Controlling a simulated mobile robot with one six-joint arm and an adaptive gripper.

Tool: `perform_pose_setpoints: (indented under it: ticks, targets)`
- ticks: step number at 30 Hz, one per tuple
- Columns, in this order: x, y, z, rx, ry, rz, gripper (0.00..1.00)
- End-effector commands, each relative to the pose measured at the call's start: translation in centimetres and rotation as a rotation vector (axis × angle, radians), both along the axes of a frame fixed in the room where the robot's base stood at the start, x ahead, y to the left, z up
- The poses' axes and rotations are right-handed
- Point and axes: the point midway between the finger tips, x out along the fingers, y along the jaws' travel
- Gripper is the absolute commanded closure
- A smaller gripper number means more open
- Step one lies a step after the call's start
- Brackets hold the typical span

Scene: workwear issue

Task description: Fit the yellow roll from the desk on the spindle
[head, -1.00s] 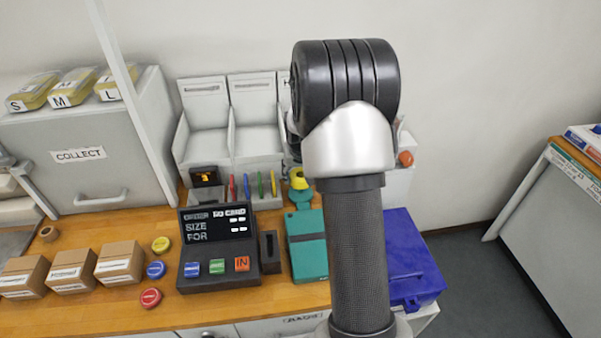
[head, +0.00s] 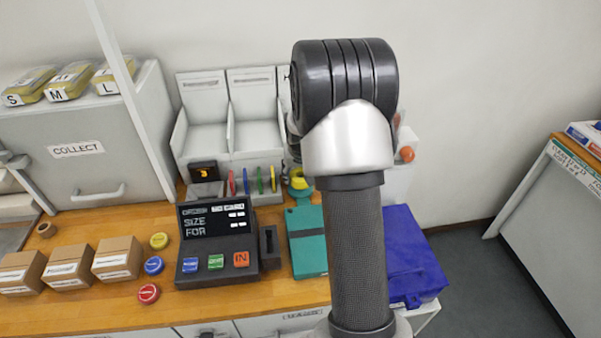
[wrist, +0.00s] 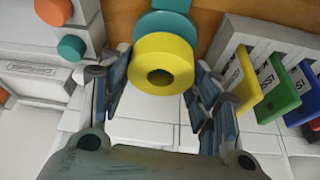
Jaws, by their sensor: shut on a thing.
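The yellow roll (wrist: 160,65) shows in the wrist view with its dark centre hole facing me. My gripper (wrist: 160,85) is shut on it, one finger at each side. A teal rounded part (wrist: 163,24) lies just behind the roll; I cannot tell whether they touch or whether it belongs to the spindle. In the head view the yellow roll (head: 299,180) shows beside my arm, just above the teal part (head: 301,195). My arm hides the gripper there. No bare spindle post can be made out.
Upright yellow, green and blue holders (wrist: 278,88) stand close at the right of my gripper. A white unit with orange and teal knobs (wrist: 71,48) is at the left. The desk (head: 110,307) carries an order terminal (head: 217,245), cartons (head: 118,258), coloured discs (head: 153,265) and a teal case (head: 306,240).

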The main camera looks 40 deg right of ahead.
Motion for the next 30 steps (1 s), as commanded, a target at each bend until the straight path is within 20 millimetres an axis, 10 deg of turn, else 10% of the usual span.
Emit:
perform_pose_setpoints:
  ticks: [30]
  targets:
    - [0.0,0.0,-2.1,-0.001,-0.001,0.0,0.68]
